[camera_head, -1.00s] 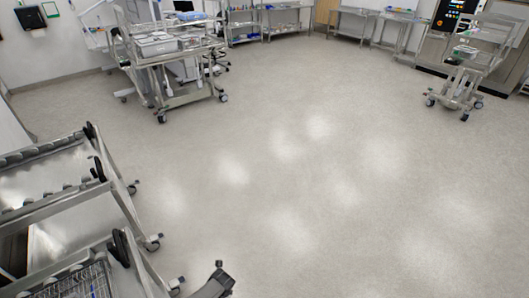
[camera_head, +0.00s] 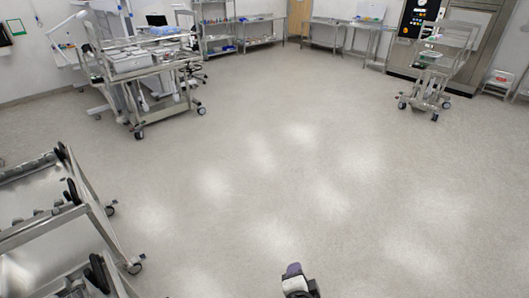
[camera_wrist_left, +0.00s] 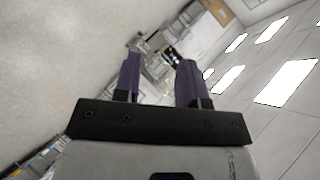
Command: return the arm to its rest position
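My left gripper (camera_wrist_left: 158,75) shows in the left wrist view with its two purple fingers apart. Nothing is between them. The wrist view is tilted, with floor to the left and ceiling lights to the right. In the head view, a gripper with a purple tip (camera_head: 294,271) stands at the bottom edge over bare floor; it looks like the same left gripper. Most of its arm is out of frame. My right gripper is not in view.
A metal rack cart (camera_head: 75,215) stands close at the lower left. A loaded trolley (camera_head: 150,70) is at the back left, and a smaller cart (camera_head: 428,78) stands near the machine (camera_head: 462,40) at the back right. The grey floor (camera_head: 300,180) between is clear.

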